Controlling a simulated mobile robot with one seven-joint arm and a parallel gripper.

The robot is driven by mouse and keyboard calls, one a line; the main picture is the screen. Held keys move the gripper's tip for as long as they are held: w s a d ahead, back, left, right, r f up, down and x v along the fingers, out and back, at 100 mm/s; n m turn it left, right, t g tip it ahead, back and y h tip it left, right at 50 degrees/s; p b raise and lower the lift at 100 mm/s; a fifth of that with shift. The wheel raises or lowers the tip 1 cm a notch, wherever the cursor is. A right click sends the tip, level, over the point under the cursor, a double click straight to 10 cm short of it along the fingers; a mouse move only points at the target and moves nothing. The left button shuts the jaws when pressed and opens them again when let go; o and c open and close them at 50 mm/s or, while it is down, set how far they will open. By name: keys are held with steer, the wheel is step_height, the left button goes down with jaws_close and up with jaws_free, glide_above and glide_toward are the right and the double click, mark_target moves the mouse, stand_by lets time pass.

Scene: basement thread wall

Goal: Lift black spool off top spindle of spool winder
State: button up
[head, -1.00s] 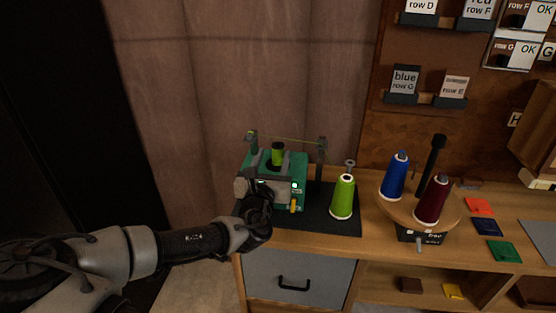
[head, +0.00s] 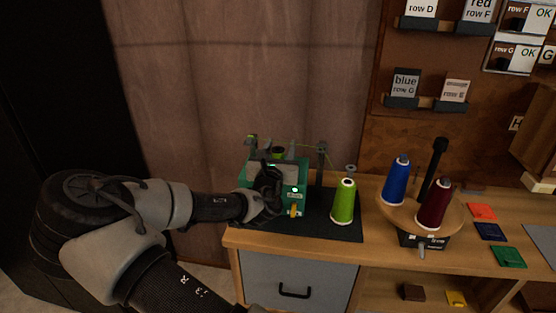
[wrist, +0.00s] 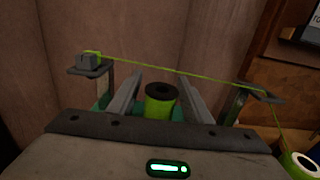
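The spool winder (head: 298,172) is a teal-green machine on a dark mat. On its top stands the black spool (head: 278,151), wound with lime-green thread; the wrist view shows its black top and green side (wrist: 160,106). My gripper (head: 274,168) is over the front of the winder and hides much of it and the spool's lower part. In the wrist view my gripper's two fingers (wrist: 160,80) are open, one on each side of the spool, with visible gaps. The spindle under the spool is hidden.
A lime thread (wrist: 175,70) stretches above the spool between the winder's two side posts. A lime-green cone (head: 343,203) stands right of the winder. Blue (head: 396,180) and dark red (head: 435,205) cones stand on a round wooden stand. A drawer (head: 290,278) is below.

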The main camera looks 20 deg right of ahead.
steer(key=c, duration=0.9)
step_height(320, 180, up, 10)
steer(key=p, duration=0.3)
steer(key=shift+c, duration=0.2)
